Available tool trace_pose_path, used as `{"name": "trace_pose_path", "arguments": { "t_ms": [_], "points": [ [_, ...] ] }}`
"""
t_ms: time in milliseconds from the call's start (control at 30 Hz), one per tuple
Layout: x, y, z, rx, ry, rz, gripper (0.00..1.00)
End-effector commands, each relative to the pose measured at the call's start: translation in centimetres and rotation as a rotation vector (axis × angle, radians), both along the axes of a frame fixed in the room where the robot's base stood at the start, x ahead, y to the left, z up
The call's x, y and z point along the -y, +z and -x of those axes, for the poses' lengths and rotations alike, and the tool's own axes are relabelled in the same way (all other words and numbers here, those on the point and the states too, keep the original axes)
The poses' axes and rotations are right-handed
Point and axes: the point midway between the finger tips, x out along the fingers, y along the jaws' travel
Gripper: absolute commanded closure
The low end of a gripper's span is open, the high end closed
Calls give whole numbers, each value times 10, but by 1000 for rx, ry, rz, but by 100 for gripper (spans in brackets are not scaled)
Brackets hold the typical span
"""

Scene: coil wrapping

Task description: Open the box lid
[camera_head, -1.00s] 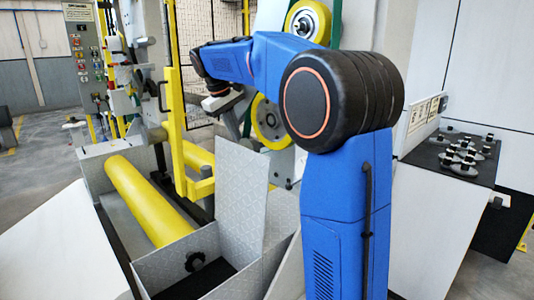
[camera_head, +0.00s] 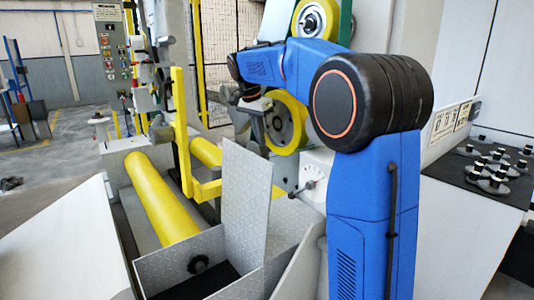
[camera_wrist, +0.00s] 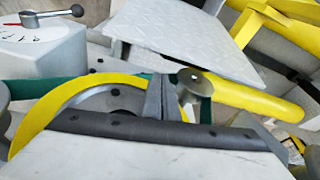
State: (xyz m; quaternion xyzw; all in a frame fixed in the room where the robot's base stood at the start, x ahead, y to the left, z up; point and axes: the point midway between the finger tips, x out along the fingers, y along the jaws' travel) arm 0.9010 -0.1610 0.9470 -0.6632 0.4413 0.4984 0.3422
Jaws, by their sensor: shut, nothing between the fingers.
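The grey diamond-plate box (camera_head: 180,258) is at the bottom centre of the head view. Its lid (camera_head: 246,200) stands upright, tilted slightly, and the dark inside of the box shows with a black knob (camera_head: 198,264). A diamond-plate panel, apparently the lid (camera_wrist: 185,38), shows at the top of the wrist view. My gripper (camera_head: 259,132) is above and behind the lid, beside the yellow wheel (camera_head: 291,124), apart from the lid. In the wrist view its fingers (camera_wrist: 163,98) are together with nothing between them.
A white housing with a dial and lever (camera_head: 312,182) stands right of the lid; its black-knobbed lever (camera_wrist: 50,14) shows in the wrist view. Yellow rollers (camera_head: 158,200) and a yellow post (camera_head: 181,130) are left of the lid. A black tray of parts (camera_head: 470,183) is at right.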

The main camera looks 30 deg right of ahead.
Motion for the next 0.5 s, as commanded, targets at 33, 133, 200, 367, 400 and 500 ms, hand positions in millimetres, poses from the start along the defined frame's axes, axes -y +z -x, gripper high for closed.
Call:
{"name": "trace_pose_path", "arguments": {
  "t_ms": [33, 133, 200, 367, 400, 500],
  "points": [
    [1, -4, 0, -2, -2, 0, 100],
    [4, -14, -1, -3, -2, 0, 100],
    [6, -25, -2, -4, -1, 0, 100],
    [13, -51, -5, -3, -1, 0, 100],
    [15, -57, -6, -3, -1, 0, 100],
    [18, -71, -7, -3, 0, 0, 100]
  ]
}}
